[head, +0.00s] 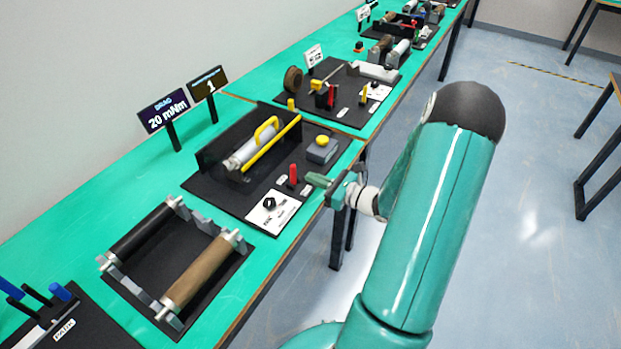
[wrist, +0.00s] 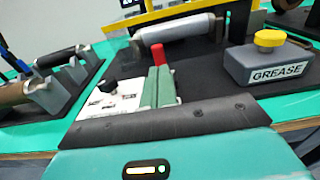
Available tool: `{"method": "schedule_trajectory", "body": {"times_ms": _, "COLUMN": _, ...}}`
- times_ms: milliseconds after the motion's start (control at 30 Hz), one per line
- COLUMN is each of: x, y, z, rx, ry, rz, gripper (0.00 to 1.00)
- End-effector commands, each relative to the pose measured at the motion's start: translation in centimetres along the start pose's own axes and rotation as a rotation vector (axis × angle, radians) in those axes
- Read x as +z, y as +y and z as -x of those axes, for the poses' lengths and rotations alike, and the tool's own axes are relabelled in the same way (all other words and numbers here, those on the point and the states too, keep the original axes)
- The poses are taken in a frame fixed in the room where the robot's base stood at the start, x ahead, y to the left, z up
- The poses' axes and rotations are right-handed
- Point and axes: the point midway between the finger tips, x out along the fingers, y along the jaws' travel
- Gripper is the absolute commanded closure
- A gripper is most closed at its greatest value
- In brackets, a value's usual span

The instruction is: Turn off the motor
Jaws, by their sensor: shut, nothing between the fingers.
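The station in front of me has a grey roller (head: 250,150) with a yellow guard (head: 268,147) on a black board. A red lever (head: 293,174) stands upright at the board's front; its top also shows in the wrist view (wrist: 159,53). A black knob (head: 269,203) sits on a white card (head: 281,213), left of the fingers in the wrist view (wrist: 107,85). My gripper (head: 313,179) is shut and empty. Its green fingertips (wrist: 159,73) point toward the red lever and hide its lower part; I cannot tell whether they touch it. No motor label is readable.
A grey grease box (wrist: 275,67) with a yellow cap stands right of the lever. Two loose-looking rollers, black (head: 140,230) and brown (head: 198,270), lie in a stand at the left. A "DRAG 20 mNm" sign (head: 164,110) stands behind. Open floor lies right of the table.

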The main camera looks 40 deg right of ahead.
Motion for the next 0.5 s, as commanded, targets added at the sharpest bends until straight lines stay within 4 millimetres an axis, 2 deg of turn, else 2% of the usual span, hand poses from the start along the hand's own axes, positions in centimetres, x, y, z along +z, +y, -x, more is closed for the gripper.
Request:
{"method": "schedule_trajectory", "body": {"times_ms": 300, "x": -0.1, "y": -0.2, "z": 6.2, "rx": -0.003, "ry": 0.003, "rz": -0.001, "gripper": 1.0}}
{"method": "schedule_trajectory", "body": {"times_ms": 500, "x": -0.1, "y": -0.2, "z": 8.9, "rx": 0.0, "ry": 0.001, "rz": -0.001, "gripper": 1.0}}
